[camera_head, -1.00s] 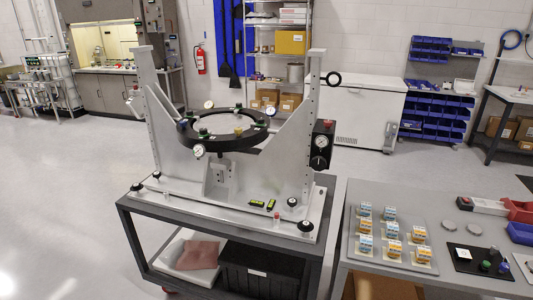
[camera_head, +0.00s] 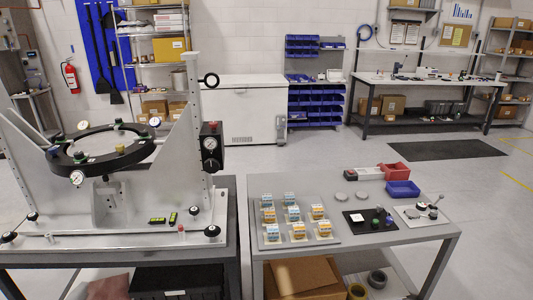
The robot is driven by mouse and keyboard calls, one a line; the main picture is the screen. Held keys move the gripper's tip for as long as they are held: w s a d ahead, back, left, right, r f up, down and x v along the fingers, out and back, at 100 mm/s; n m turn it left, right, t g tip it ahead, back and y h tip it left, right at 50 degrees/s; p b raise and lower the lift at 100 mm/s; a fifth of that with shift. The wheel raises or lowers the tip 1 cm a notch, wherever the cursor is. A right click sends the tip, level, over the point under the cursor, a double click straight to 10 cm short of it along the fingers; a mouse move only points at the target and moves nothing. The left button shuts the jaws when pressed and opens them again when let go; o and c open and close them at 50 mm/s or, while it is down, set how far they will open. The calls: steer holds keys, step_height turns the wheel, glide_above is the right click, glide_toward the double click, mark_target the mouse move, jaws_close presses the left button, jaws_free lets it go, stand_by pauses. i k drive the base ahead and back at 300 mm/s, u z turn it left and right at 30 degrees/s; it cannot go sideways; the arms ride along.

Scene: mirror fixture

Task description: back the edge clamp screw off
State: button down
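The mirror fixture stands on a dark cart at the left of the view. I cannot tell which of these carries the edge clamp screw. A black box with a dial (camera_head: 211,147) is fixed to the right upright. My gripper is not in view.
A narrow gap separates cart and table. Open floor lies beyond.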

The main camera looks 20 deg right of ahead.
mark_target(434, 212)
steer(key=z, duration=4.7)
steer(key=i, duration=0.1)
steer(key=u, duration=2.8)
steer(key=i, duration=0.6)
steer(key=z, duration=0.1)
steer(key=k, duration=0.6)
steer(key=u, duration=0.1)
